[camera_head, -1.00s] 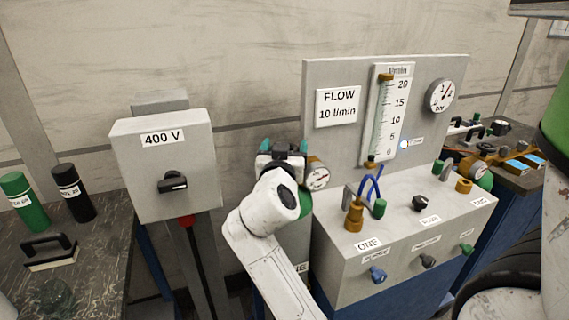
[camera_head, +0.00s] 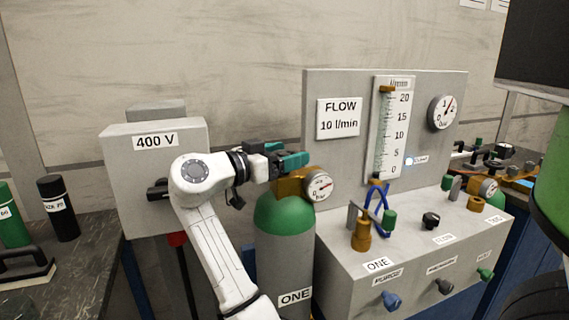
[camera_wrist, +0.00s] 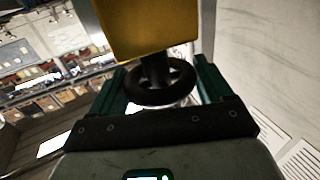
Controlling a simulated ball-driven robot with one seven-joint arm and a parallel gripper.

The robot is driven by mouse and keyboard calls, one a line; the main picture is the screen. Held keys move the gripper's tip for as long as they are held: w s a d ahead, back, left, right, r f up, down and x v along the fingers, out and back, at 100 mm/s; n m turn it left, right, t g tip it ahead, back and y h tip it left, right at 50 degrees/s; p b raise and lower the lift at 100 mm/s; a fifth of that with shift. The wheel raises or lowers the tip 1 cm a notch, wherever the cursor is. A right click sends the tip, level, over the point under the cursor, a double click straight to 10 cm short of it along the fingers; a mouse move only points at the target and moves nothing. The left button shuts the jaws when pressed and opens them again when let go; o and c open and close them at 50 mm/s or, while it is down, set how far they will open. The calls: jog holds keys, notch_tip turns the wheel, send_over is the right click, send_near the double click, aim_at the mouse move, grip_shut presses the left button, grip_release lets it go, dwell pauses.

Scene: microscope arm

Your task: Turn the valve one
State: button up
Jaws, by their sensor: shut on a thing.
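The gas cylinder labelled ONE (camera_head: 286,262) has a grey body and a green shoulder. It stands upright left of the flow console. A brass valve body (camera_head: 286,187) with a round gauge (camera_head: 319,186) sits on its top. My gripper (camera_head: 295,160) reaches in from the left, its green fingers at the brass valve. In the wrist view, the valve's black handwheel (camera_wrist: 160,88) lies between the two fingers of my gripper (camera_wrist: 161,72), which are shut on it. The brass block (camera_wrist: 150,28) is just beyond. The handwheel is hidden in the head view.
A grey 400 V box (camera_head: 155,205) with a black rotary handle stands behind my arm at left. The flow console (camera_head: 410,235), with brass fittings and coloured knobs, stands close on the right. A dark bench (camera_head: 85,260) is at far left.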

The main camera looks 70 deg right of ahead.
jog(key=shift+m+g+y, duration=0.3)
jog(key=shift+m+g, duration=0.1)
jog(key=shift+g, duration=0.2)
jog(key=o, duration=1)
jog(key=shift+c, duration=0.2)
jog(key=b+v, duration=0.1)
jog(key=v, duration=0.9)
jog(key=shift+w+a, duration=0.25)
jog(key=shift+a, duration=0.1)
